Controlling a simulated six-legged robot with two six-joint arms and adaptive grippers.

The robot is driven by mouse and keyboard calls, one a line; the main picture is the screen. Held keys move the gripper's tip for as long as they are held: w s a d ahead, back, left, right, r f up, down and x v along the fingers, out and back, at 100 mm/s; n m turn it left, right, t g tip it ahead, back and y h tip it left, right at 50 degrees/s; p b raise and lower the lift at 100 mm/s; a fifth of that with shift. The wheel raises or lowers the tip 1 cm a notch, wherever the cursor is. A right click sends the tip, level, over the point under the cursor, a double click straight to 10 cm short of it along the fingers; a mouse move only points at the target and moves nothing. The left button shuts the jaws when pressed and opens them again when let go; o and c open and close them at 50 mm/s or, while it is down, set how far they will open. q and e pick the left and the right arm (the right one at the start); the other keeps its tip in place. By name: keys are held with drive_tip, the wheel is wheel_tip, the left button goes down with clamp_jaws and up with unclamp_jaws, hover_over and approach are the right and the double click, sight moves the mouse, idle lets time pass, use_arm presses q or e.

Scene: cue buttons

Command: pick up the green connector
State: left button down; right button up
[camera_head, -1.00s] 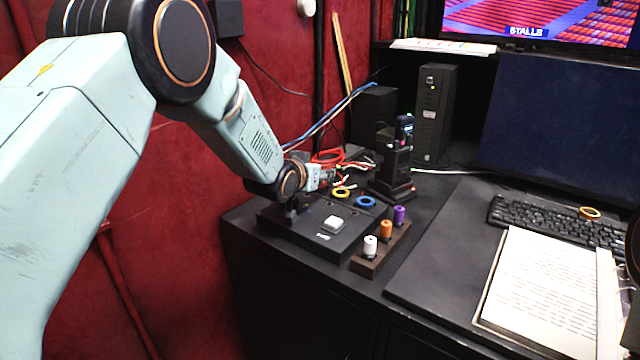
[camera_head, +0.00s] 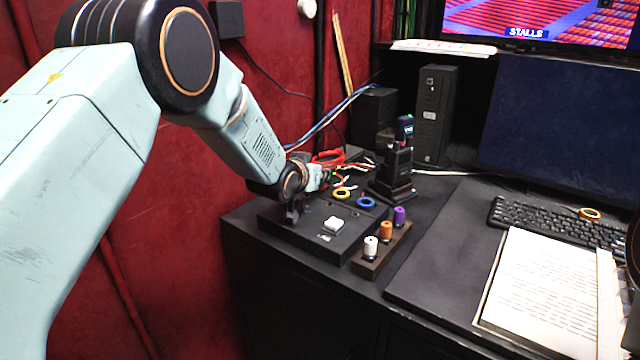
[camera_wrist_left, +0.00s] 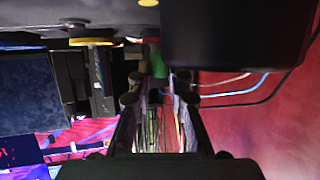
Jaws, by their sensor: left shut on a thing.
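My left arm reaches from the left to the back of the black desk in the head view. My left gripper (camera_wrist_left: 157,82) is in the middle of the wrist view, its fingers shut on the green connector (camera_wrist_left: 157,64), which shows as a green patch between the fingertips. In the head view the gripper (camera_head: 323,178) is small and partly hidden by my wrist, beside coloured wires. The connector's far end and its contact with the surroundings cannot be made out. My right gripper is not in view.
A black panel with a white button (camera_head: 333,224) lies below my wrist. A block (camera_head: 384,250) with white, orange and purple pegs stands beside it. Yellow and blue rings (camera_head: 366,203) lie behind. A dark stand (camera_head: 391,170) is to the right. A red wall borders the left.

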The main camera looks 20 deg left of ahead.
use_arm(q)
drive_tip(key=shift+a, duration=0.2)
drive_tip(key=shift+r, duration=0.15)
wheel_tip(320, 180, up, 10)
drive_tip(key=p, duration=0.1)
drive_tip(key=shift+d, duration=0.15)
